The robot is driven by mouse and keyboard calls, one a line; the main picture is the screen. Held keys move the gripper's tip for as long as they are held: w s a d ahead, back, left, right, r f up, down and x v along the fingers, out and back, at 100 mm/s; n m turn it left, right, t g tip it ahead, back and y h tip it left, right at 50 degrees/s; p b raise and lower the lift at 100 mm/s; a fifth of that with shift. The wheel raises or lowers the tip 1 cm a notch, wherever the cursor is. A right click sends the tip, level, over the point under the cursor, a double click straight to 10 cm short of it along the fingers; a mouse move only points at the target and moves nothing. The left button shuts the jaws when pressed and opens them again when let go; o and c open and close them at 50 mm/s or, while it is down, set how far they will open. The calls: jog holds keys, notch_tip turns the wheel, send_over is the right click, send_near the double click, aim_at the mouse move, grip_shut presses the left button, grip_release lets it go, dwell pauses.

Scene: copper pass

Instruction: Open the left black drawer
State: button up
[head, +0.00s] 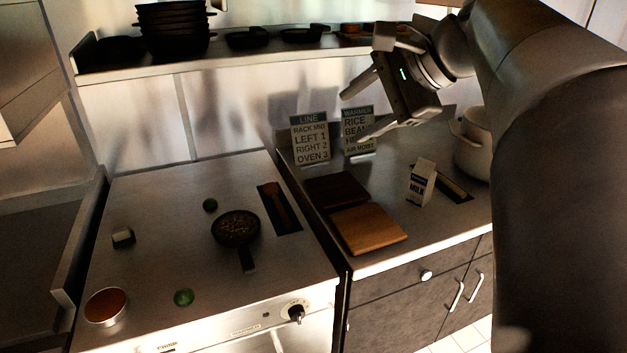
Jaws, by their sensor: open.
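A dark grey-black drawer front (405,287) with a round white knob (427,275) is below the right-hand counter. It looks closed. To its right, part of another dark front (485,246) shows, cut off by my arm. My gripper (354,117) is high above the back of the counter, in front of the signs, with its fingers spread and nothing between them. It is well above and behind the drawer front and touches nothing that I can see.
Dark cabinet doors with upright handles (457,296) are under the drawer. On the counter are cutting boards (370,229), a milk carton (421,183) and a pot (473,147). A steel range (160,215) with a pan (237,228) stands left. A shelf (215,62) holds dark pans.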

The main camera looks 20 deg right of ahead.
jog(key=s+d+r+m+t+h, duration=0.1)
jog(key=s+d+m+t+h, duration=0.3)
jog(key=d+m, duration=0.9)
jog(key=s+d+m+t+h, duration=0.2)
jog(key=s+d+m+t, duration=0.35)
jog(key=d, duration=1.25)
jog(key=m, duration=0.2)
send_near(427, 277)
jog(key=shift+t, duration=0.35)
jog(key=w, duration=0.8)
jog(key=shift+w+d+f, duration=0.15)
jog(key=shift+w+f, duration=0.05)
jog(key=shift+f, duration=0.1)
jog(key=shift+c, duration=0.3)
grip_shut()
